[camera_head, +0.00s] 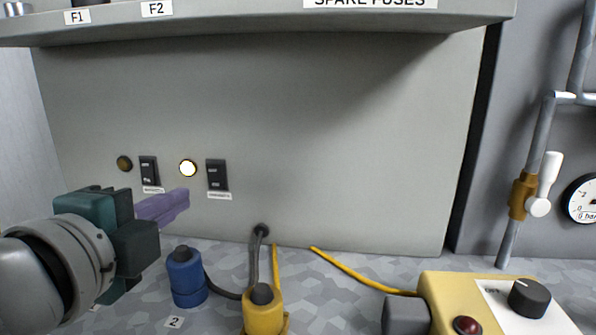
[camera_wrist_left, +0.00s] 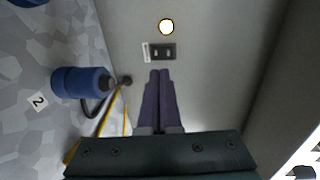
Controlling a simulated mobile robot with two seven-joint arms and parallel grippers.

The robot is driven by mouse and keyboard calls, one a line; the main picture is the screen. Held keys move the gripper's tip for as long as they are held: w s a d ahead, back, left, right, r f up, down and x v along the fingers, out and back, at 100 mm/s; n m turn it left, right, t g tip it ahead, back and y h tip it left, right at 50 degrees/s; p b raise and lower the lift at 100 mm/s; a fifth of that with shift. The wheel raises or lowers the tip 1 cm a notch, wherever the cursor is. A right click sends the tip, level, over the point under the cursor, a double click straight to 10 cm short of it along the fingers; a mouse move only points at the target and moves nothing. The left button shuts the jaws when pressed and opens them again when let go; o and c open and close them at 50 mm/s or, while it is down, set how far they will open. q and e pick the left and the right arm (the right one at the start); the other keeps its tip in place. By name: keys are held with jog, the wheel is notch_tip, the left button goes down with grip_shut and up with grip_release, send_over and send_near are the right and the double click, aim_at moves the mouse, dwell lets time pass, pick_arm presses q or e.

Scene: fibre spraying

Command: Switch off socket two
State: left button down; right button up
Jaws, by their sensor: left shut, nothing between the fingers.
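Two dark rocker switches sit on the grey back panel. The left switch (camera_head: 149,170) has a dark amber lamp (camera_head: 124,163) on its left. The right switch (camera_head: 217,175) has a bright lit lamp (camera_head: 188,168) on its left. The small labels under them are too blurred to read. My left gripper (camera_head: 186,195) has its purple fingers closed and empty, pointing toward the panel below the lit lamp. In the left wrist view the fingertips (camera_wrist_left: 160,73) appear just short of the right switch (camera_wrist_left: 162,52), with the lit lamp (camera_wrist_left: 166,27) beyond; contact cannot be told.
A blue plug (camera_head: 188,278) stands by the number 2 label (camera_head: 174,322), below the fingers. A yellow plug (camera_head: 263,311) and cables lie to its right. A yellow control box (camera_head: 450,293) is at front right. A labelled shelf (camera_head: 250,33) overhangs the panel.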

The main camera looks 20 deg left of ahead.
aim_at(214, 172)
pick_arm(q)
jog(key=x, duration=0.5)
jog(key=r+x, duration=0.1)
jog(key=x, duration=0.1)
jog(key=shift+w+a, duration=0.15)
jog(key=shift+w, duration=0.3)
pick_arm(e)
jog(key=shift+r, duration=0.15)
